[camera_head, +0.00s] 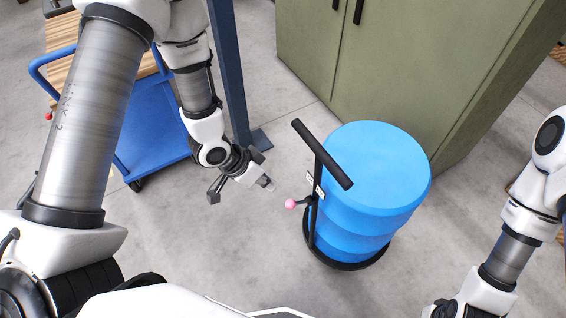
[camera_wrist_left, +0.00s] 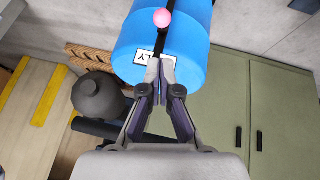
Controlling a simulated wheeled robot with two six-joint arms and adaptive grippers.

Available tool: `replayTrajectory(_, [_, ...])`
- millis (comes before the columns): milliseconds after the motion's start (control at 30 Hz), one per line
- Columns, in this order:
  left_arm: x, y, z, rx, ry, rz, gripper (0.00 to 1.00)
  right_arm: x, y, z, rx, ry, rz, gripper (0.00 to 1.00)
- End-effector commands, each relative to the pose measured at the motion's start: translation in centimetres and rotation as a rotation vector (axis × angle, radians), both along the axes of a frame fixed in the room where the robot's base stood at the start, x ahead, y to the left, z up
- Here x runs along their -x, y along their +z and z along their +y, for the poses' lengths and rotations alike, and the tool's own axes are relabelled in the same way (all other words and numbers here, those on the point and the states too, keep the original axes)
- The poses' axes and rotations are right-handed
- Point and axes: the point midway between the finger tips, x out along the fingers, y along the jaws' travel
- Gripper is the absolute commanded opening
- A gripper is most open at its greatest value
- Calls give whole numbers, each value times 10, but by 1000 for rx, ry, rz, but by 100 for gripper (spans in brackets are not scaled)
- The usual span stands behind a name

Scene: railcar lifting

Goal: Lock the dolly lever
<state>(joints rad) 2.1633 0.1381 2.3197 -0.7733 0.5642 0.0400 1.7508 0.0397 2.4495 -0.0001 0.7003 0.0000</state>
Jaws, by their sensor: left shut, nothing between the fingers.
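A blue drum (camera_head: 378,165) stands upright on a black dolly (camera_head: 345,265) with a T-shaped handle (camera_head: 322,153). The dolly lever ends in a pink ball (camera_head: 291,204), low on the handle post and pointing left. The pink ball also shows near the top of the left wrist view (camera_wrist_left: 162,18), with a label beyond the fingertips. My left gripper (camera_head: 268,184) is shut and empty, just left of and above the pink ball in the head view, apart from it. My right gripper (camera_head: 440,309) is partly cut off at the bottom edge; its fingers are unclear.
A green cabinet (camera_head: 400,70) stands behind the drum. A dark blue post (camera_head: 230,75) rises behind my left gripper. A blue cart (camera_head: 155,125) is at the left. The grey floor left of and in front of the drum is clear.

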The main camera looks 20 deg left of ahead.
Motion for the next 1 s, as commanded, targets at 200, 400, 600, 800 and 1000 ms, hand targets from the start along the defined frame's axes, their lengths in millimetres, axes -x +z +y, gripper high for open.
replayTrajectory(200, [-16, 30, 1, 4, 7, -53, 0, 1, 9, 0, 0, -1, 3, 0])
replayTrajectory(400, [-16, 28, 1, 3, 8, -52, 0, 1, 8, 0, 0, -1, 2, 0])
replayTrajectory(600, [-20, 17, -4, 0, 6, -51, 0, 1, 10, 0, 0, -1, 2, 0])
replayTrajectory(800, [-32, -16, -21, 1, 5, -49, 0, 1, 15, 0, 0, 0, 2, 0])
replayTrajectory(1000, [-47, -53, -39, 2, 3, -50, 0, 0, 22, 0, 0, 0, 2, 0])
